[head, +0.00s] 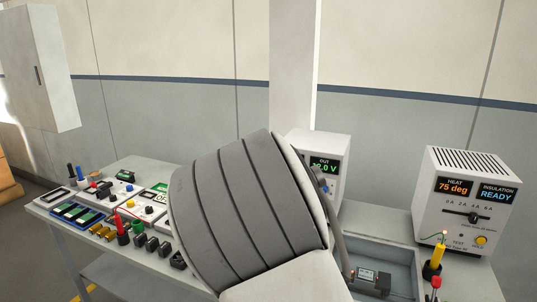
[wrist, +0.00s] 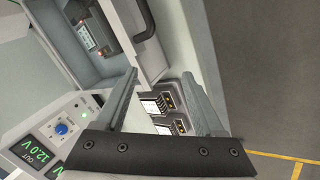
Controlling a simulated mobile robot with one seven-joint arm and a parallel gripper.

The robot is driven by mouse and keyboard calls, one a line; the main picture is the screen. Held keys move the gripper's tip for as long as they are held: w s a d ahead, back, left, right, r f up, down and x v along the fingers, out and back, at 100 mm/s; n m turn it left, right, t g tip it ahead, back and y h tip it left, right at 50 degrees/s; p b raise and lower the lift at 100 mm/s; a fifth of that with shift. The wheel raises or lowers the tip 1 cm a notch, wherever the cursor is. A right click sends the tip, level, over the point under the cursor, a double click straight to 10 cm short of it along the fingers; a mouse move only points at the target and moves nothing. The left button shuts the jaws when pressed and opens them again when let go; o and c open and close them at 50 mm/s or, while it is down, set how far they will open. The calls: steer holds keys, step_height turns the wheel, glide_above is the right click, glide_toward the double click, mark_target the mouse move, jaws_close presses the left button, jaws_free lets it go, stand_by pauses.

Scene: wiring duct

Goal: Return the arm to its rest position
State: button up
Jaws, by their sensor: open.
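My gripper (wrist: 160,78) shows in the wrist view with its two grey fingers spread apart. Nothing is clamped between them. Two small grey modules with white labels (wrist: 152,107) (wrist: 162,128) show in the gap between the fingers, seemingly beyond them; their distance from the fingers is unclear. In the head view my own large grey banded arm fills the middle above the bench and hides part of it; my gripper cannot be made out there.
A grey open-topped trough (head: 400,256) holds a small module (head: 370,279). A power supply (head: 329,155) reads 12.0 V. A tester (head: 468,205) reads 75 deg and READY. Yellow (head: 437,258) and red probes stand beside it. Several coloured parts crowd the bench (head: 150,171) at left.

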steer(key=s+a+r+m+g+y+b, duration=0.1)
steer(key=s+a+r+m+y, duration=0.15)
steer(key=s+r, duration=0.2)
steer(key=s+a+r+m+y+b, duration=0.1)
steer(key=s+r+m+y, duration=0.15)
steer(key=r, duration=0.35)
steer(key=s+d+r+m+t+h+b, duration=0.1)
steer(key=s+d+r, duration=0.3)
steer(key=s+r, duration=0.5)
steer(key=s+m, duration=0.1)
steer(key=s, duration=0.2)
steer(key=shift+d+r+m+t+h+b, duration=0.2)
steer(key=shift+m+t+h+b, duration=0.1)
steer(key=shift+h+b, duration=0.1)
steer(key=shift+d, duration=0.15)
